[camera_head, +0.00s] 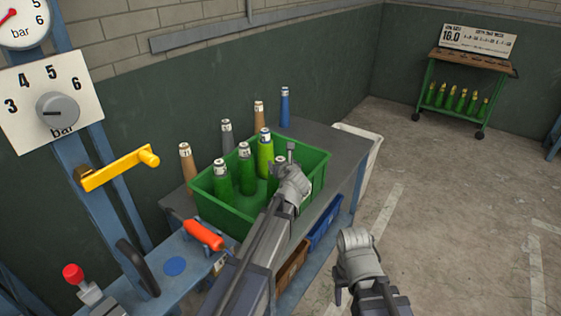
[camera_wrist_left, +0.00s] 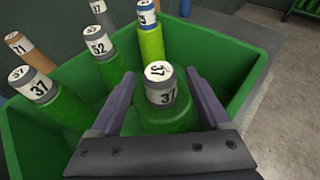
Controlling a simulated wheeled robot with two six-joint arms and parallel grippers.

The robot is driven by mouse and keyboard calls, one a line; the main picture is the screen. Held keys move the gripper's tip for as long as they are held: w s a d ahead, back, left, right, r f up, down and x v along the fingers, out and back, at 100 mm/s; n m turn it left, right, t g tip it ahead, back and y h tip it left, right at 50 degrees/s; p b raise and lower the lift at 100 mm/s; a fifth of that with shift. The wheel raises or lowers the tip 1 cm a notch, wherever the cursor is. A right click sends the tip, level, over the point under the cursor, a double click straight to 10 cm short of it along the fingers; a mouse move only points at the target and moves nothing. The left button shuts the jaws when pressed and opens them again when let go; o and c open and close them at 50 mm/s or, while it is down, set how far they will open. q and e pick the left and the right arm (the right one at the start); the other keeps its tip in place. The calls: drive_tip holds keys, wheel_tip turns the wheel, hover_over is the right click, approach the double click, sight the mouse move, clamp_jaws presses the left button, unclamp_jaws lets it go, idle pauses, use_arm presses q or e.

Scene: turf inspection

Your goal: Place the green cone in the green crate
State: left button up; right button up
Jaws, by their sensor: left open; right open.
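The green crate (camera_head: 232,219) stands on a workbench and holds several green cones with numbered pale caps. One green cone (camera_wrist_left: 165,118), marked 37, stands inside the crate in the left wrist view. My left gripper (camera_wrist_left: 161,76) is open, with one finger on either side of this cone's top; contact cannot be told. In the head view the left gripper (camera_head: 291,165) is over the crate's right part and hides most of this cone. The crate's inner wall also shows in the wrist view (camera_wrist_left: 215,50). My right gripper (camera_head: 352,268) is open and empty, low beside the bench.
Brown (camera_head: 187,160), grey (camera_head: 227,133) and blue (camera_head: 285,108) cones stand on the bench (camera_head: 340,145) behind the crate. A stand with a yellow crank (camera_head: 120,168) and an orange handle (camera_head: 203,235) is at left. A rack (camera_head: 462,85) holds green pieces far back.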

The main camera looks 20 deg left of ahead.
use_arm(q)
drive_tip(key=p+v, duration=0.3)
drive_tip(key=v, duration=0.7)
drive_tip(key=shift+r, duration=0.15)
drive_tip(key=shift+s, duration=0.15)
drive_tip(key=s+d+f+n+g+h, duration=0.1)
drive_tip(key=s+d+f+n+g, duration=0.2)
drive_tip(key=s+n, duration=0.5)
drive_tip(key=s+d+f+n+g+h, duration=0.2)
drive_tip(key=s+d+f+n+g, duration=0.2)
drive_tip(key=s+n, duration=0.5)
drive_tip(key=s+d+f+n+g+h, duration=0.1)
drive_tip(key=s+d+f+n+g, duration=0.3)
drive_tip(key=s+n, duration=0.5)
wheel_tip(320, 180, down, 2)
drive_tip(key=shift+f+n+g+h, duration=0.3)
drive_tip(key=shift+n+g, duration=0.3)
drive_tip(key=shift+g, duration=0.2)
